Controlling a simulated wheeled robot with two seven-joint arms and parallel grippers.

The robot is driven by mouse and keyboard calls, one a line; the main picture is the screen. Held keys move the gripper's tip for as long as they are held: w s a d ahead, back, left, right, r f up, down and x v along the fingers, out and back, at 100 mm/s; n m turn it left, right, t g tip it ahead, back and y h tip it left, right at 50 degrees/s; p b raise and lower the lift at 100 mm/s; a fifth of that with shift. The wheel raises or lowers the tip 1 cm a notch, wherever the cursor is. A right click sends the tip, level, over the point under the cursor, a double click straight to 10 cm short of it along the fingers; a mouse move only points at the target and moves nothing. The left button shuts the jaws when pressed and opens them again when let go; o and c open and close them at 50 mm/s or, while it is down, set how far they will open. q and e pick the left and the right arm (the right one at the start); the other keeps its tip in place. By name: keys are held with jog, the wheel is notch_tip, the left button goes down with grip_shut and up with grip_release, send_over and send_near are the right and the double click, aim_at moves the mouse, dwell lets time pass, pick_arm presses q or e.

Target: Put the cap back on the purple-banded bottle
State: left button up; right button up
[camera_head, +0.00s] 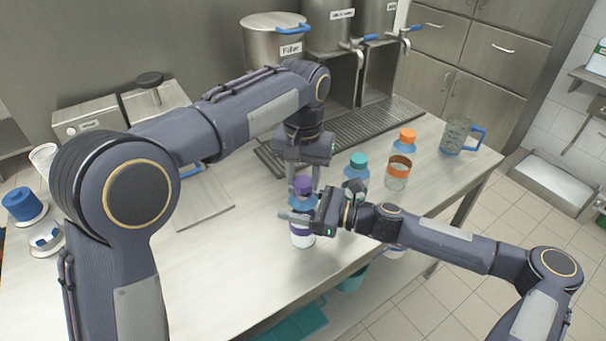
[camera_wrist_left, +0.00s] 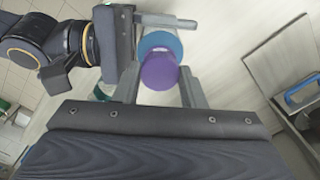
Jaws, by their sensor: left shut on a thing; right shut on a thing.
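The purple-banded bottle stands upright near the table's front edge, with a blue shoulder (camera_head: 302,204) and a white lower body (camera_head: 302,240). The purple cap (camera_head: 302,185) is right over the bottle's top. My left gripper (camera_head: 303,182) points down from above and is shut on the cap. In the left wrist view, the cap (camera_wrist_left: 159,72) sits between its fingers, in front of the blue shoulder (camera_wrist_left: 162,42). I cannot tell whether the cap is seated. My right gripper (camera_head: 301,220) comes from the right and is shut on the bottle's body, hiding its middle.
To the right stand a teal-capped bottle (camera_head: 357,168), an orange-banded jar (camera_head: 398,174), an orange-capped bottle (camera_head: 405,141) and a blue-handled jug (camera_head: 459,136). Behind are a drip grate (camera_head: 390,125) and a filler pot (camera_head: 274,42). The front left tabletop (camera_head: 225,275) is clear.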

pick_arm(q)
jog(key=shift+f, duration=0.55)
